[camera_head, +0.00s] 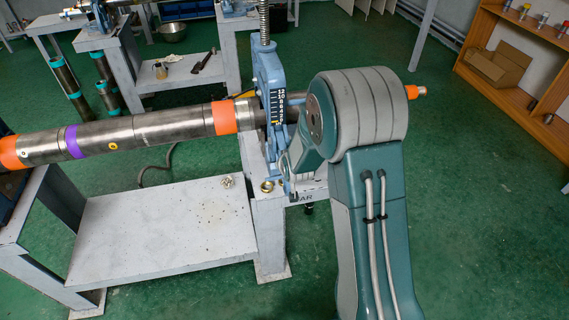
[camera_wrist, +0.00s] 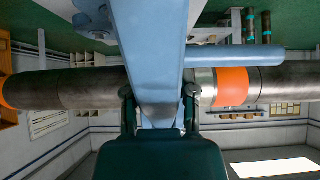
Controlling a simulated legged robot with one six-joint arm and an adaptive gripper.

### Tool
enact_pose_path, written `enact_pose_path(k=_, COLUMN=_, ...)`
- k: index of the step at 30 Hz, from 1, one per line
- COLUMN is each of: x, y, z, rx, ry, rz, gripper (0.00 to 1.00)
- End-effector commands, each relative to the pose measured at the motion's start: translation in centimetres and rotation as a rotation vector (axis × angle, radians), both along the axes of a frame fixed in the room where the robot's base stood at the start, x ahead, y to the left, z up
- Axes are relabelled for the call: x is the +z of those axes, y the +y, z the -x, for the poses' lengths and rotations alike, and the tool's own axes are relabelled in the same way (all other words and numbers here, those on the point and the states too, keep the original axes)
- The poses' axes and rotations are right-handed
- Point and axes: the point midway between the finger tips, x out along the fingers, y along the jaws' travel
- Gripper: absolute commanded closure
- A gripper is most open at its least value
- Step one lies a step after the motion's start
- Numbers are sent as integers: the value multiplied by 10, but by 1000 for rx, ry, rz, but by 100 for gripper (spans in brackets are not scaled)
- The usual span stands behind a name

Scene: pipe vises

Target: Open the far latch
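The blue pipe vise (camera_head: 268,72) stands upright on the grey stand, clamped round a long steel pipe (camera_head: 150,128). In the head view my arm's end hides its right side, and my fingers cannot be seen there. In the wrist view my gripper (camera_wrist: 160,98) has its two dark fingers apart, one on each side of a blue part of the vise (camera_wrist: 155,55). It is close to that part, and I cannot tell whether either finger touches it. A blue bar (camera_wrist: 235,56) sticks out to the right there. I cannot make out the far latch as a separate piece.
The pipe, with orange bands (camera_wrist: 230,87), crosses behind my fingers in the wrist view. The stand has a low grey shelf (camera_head: 160,230). Another workbench (camera_head: 185,72) stands behind, and a wooden shelf (camera_head: 530,60) at the right. Green floor is clear at the right.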

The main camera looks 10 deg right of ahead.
Motion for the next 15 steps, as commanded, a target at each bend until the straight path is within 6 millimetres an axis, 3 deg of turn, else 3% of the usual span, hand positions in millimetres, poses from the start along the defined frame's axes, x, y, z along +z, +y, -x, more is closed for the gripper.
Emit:
enact_pose_path(k=1, x=1, y=1, z=-1, rx=1, ry=-3, rz=0, gripper=38)
enact_pose_path(k=2, x=1, y=1, z=-1, rx=1, ry=-3, rz=0, gripper=30)
enact_pose_path(k=15, x=3, y=0, z=2, rx=0, ry=-2, rz=0, gripper=30)
